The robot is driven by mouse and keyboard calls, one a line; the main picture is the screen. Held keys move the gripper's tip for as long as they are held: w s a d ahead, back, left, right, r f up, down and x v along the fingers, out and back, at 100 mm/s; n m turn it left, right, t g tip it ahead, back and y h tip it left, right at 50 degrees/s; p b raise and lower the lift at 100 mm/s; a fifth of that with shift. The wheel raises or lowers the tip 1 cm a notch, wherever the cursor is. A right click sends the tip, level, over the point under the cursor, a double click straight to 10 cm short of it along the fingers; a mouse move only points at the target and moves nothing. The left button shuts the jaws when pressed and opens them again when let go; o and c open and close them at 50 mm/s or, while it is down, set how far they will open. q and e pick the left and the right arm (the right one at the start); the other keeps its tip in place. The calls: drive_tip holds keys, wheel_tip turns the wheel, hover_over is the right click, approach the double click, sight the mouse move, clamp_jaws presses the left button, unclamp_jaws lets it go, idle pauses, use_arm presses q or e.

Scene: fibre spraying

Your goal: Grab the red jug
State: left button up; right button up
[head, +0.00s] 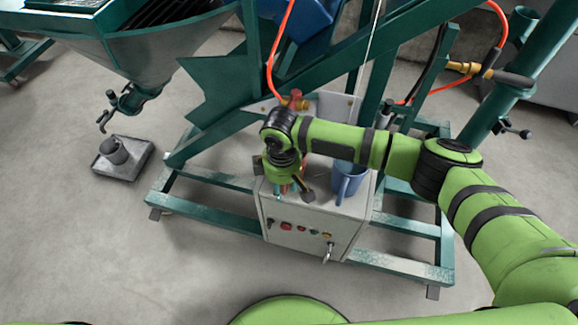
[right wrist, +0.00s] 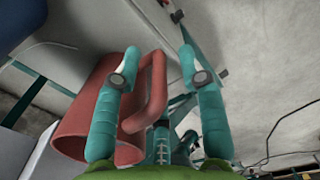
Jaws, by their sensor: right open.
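The red jug (right wrist: 88,125) shows large in the right wrist view, on the left side, with its handle (right wrist: 152,92) toward the middle. My right gripper (right wrist: 160,54) is open there, one finger overlapping the jug's body in the picture and the other to the right of the handle. The handle appears between the two fingers; I cannot tell whether they touch it. In the head view my right gripper (head: 292,191) points down over the top of the grey control box (head: 310,226), and the arm and gripper hide nearly all of the red jug. My left gripper is not in view.
A blue jug (head: 347,183) stands on the box just right of my right gripper. The green machine frame (head: 215,207) surrounds the box, with beams close behind my arm. A dark jug (head: 114,151) stands on a grey scale at the left. The floor in front is clear.

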clamp_jaws()
drive_tip(key=shift+r, duration=0.1)
drive_tip(key=shift+r, duration=0.15)
drive_tip(key=shift+w+r, duration=0.1)
drive_tip(key=shift+r, duration=1.4)
drive_tip(key=shift+s+a+r, duration=0.1)
drive_tip(key=shift+s, duration=0.1)
drive_tip(key=s+a, duration=0.2)
drive_tip(key=s, duration=0.6)
drive_tip(key=s+a, duration=0.3)
drive_tip(key=s, duration=0.5)
drive_tip(key=shift+s+a, duration=0.2)
drive_tip(key=shift+s, duration=0.1)
